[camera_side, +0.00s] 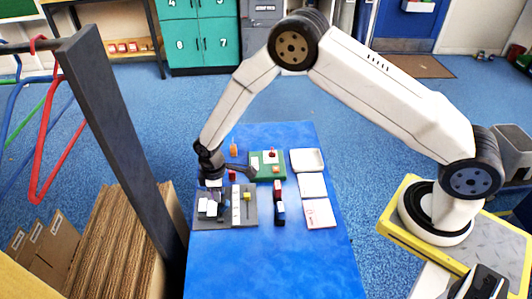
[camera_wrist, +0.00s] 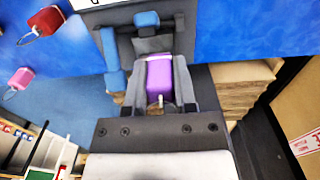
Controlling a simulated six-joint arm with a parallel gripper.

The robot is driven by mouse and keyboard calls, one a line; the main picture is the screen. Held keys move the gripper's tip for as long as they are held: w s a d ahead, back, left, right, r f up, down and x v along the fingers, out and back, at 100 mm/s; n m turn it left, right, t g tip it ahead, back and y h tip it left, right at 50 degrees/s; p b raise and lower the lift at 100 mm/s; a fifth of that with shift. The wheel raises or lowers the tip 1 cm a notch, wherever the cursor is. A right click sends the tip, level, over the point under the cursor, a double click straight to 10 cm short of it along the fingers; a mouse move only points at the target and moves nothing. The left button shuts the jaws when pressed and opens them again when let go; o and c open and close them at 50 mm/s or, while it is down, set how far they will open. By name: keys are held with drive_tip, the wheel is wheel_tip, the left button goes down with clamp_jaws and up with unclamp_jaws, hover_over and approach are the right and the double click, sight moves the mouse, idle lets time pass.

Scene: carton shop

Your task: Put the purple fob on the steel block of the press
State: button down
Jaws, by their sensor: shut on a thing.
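The purple fob (camera_wrist: 159,78) is between the two fingers of my gripper (camera_wrist: 160,68) in the wrist view, and my gripper is shut on it. A small pale stub shows at the fob's lower end. A grey fixture with blue parts (camera_wrist: 115,80), which looks like the press, lies just beyond the fingers. In the side view my gripper (camera_side: 212,180) is low over the dark grey press plate (camera_side: 204,222) at the left of the blue table. The fob is not clear there. I cannot make out the steel block or whether the fob touches it.
Beside the press, a grey plate (camera_side: 249,218) carries a yellow piece. Red (camera_wrist: 45,20) and pink (camera_wrist: 20,79) fobs show in the wrist view. The table's front is clear.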

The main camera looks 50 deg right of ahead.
sight(214, 208)
drive_tip(key=shift+w+a+f, duration=0.2)
drive_tip(key=shift+w+f, duration=0.85)
drive_tip(key=shift+f, duration=0.25)
drive_tip(key=shift+w+f, duration=0.25)
drive_tip(key=shift+f, duration=0.1)
drive_tip(key=shift+a+f, duration=0.1)
drive_tip(key=shift+f, duration=1.35)
drive_tip(key=shift+f, duration=0.15)
drive_tip(key=shift+c, duration=2.1)
unclamp_jaws()
drive_tip(key=shift+r, duration=0.2)
wheel_tip(214, 208, up, 12)
